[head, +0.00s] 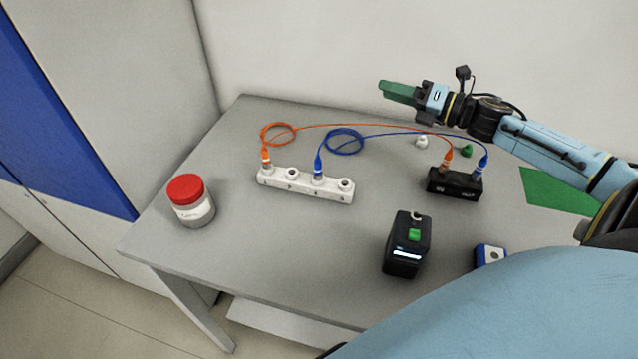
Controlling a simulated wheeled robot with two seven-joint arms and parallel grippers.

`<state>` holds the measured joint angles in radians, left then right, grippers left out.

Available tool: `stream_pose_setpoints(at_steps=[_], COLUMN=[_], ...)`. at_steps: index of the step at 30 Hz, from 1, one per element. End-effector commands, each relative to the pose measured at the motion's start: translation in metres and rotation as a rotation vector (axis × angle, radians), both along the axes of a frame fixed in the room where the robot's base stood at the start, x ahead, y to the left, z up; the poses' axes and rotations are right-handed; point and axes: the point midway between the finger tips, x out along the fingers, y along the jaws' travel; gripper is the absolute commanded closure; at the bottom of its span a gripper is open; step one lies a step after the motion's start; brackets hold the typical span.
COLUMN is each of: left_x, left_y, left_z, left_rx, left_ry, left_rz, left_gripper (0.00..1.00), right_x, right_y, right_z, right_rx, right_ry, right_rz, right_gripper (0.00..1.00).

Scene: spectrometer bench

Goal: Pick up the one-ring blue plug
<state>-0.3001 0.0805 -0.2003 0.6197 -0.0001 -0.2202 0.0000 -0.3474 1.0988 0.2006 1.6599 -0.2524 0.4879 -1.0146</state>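Two blue plugs stand upright at the ends of one blue cable. One blue plug (318,165) is seated in the third socket from the left of the white socket strip (300,188). The other blue plug (482,164) is in the right socket of the small black box (454,184). Their rings are too small to count, so I cannot tell which has one ring. My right gripper (398,92), with green fingers, is raised at the back right, apart from both plugs and holding nothing visible. Its finger gap cannot be made out. My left gripper is out of view.
An orange cable links an orange plug (265,157) in the strip to another orange plug (447,160) in the black box. A red-lidded jar (190,202), a black device (406,247) and a green mat (558,192) are on the table. The table's front left is clear.

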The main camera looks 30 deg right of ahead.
Motion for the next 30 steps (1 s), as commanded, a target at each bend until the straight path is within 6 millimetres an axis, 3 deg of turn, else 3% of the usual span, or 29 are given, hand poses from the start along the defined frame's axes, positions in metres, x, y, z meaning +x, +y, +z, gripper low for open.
stream_pose_setpoints(at_steps=[1,3,9,15,25,30], left_x=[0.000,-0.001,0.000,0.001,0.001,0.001], left_y=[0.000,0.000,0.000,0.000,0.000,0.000], left_z=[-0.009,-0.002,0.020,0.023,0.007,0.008], left_rx=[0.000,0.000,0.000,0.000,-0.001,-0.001], left_ry=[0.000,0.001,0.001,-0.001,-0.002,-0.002], left_rz=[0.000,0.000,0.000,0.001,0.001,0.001], left_gripper=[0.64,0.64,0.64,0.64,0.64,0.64], right_x=[-0.004,-0.018,-0.060,-0.074,-0.056,-0.048], right_y=[0.035,0.066,0.103,0.117,0.131,0.137], right_z=[-0.010,-0.024,-0.060,-0.076,-0.087,-0.090], right_rx=[-0.165,-0.376,-0.733,-0.858,-0.861,-0.856], right_ry=[-0.032,-0.062,-0.110,-0.143,-0.145,-0.143], right_rz=[0.096,0.188,0.334,0.393,0.391,0.387], right_gripper=[0.60,0.60,0.60,0.60,0.60,0.60])
